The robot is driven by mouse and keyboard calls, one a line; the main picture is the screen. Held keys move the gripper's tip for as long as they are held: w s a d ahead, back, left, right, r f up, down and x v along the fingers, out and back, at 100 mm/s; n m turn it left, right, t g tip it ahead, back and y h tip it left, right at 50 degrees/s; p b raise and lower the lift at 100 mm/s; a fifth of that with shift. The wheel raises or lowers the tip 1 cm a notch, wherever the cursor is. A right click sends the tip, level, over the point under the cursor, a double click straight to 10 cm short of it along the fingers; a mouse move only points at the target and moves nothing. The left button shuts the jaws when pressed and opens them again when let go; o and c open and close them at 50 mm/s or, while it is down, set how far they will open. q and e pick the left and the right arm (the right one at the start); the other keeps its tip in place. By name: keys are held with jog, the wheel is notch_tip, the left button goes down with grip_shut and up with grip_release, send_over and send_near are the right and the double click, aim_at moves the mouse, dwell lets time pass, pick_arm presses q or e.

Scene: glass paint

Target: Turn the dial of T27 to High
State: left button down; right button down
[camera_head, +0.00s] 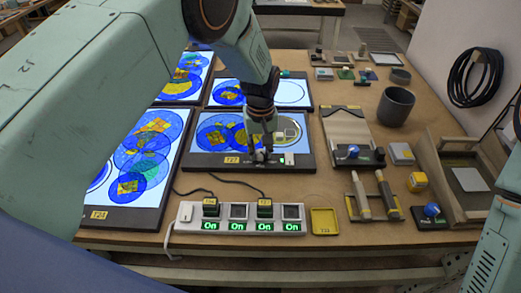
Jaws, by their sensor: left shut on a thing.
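The light panel T27 (205,163) lies in the middle of the table, with its yellow T27 label on the front rim. Its lit screen shows blue discs with yellow and green patches, and a pale round piece at the right. My left gripper (262,155) comes down from above onto the panel's front rim, right of the label, and is shut on the dial there. The fingers mostly hide the dial, so I cannot read its setting. A small green light and a white piece show just right of the fingers. My right gripper is not in view.
A power strip (222,227) with several green "On" displays stands in front of T27, with cables running to plugs. Other lit panels lie left (152,215) and behind. A yellow tray (325,222), tool holders and a grey cup (395,107) stand to the right.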

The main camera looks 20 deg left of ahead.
aim_at(261, 152)
pick_arm(q)
jog(key=shift+w+r+n, duration=0.15)
jog(key=shift+n, duration=0.7)
jog(key=shift+w+r+n, duration=0.15)
jog(key=shift+n, duration=0.7)
jog(key=c, duration=1.5)
grip_release()
jog(key=o, duration=0.4)
jog(key=shift+s+f, duration=0.1)
jog(key=shift+s, duration=0.1)
jog(key=shift+o, duration=0.2)
notch_tip(261, 152, up, 12)
